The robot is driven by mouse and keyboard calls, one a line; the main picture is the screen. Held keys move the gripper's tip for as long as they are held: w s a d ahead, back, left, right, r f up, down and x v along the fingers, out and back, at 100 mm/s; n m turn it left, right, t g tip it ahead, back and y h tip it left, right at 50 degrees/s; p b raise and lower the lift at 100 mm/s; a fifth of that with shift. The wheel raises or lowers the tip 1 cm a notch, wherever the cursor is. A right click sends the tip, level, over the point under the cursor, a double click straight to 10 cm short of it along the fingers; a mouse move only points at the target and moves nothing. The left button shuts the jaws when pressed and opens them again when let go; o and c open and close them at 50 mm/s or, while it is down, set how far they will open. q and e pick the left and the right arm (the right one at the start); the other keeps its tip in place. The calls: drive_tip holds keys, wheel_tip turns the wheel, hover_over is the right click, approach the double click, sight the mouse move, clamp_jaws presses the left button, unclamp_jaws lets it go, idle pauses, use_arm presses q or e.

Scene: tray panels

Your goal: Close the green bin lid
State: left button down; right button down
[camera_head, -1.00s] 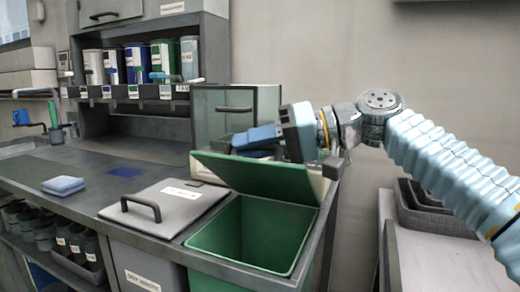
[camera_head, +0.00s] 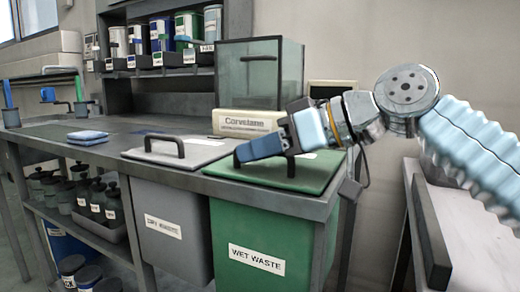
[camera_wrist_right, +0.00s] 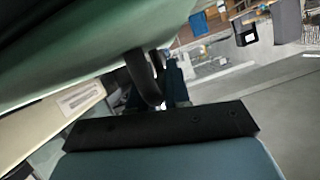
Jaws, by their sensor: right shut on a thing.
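The green lid (camera_head: 312,180) lies over the top of the green bin (camera_head: 285,240), which is labelled "WET WASTE". No opening into the bin shows. My right gripper (camera_head: 262,146) is over the lid, shut on its dark handle (camera_head: 291,167), which it partly hides. In the right wrist view the lid's green surface (camera_wrist_right: 70,50) fills the upper left, and the dark handle (camera_wrist_right: 143,80) runs down to the gripper (camera_wrist_right: 160,118). My left gripper is not in view.
A grey bin (camera_head: 170,225) with a closed grey lid (camera_head: 185,152) stands to the left. A cream labelled box (camera_head: 245,122) and a glass-fronted cabinet (camera_head: 262,80) are behind. Blue sponges (camera_head: 87,137) lie on the counter. A grey side table (camera_head: 465,220) is at the right.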

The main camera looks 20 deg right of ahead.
drive_tip(key=shift+a+f, duration=0.1)
drive_tip(key=shift+f, duration=0.3)
drive_tip(key=c, duration=1.2)
unclamp_jaws()
drive_tip(key=shift+o, duration=0.2)
drive_tip(key=shift+r, duration=0.1)
drive_tip(key=shift+s+d+r, duration=0.15)
drive_tip(key=shift+d+r, duration=0.05)
drive_tip(key=p+v, duration=0.2)
drive_tip(key=v, duration=1.1)
drive_tip(key=shift+s+p, duration=0.25)
drive_tip(key=shift+p, duration=0.05)
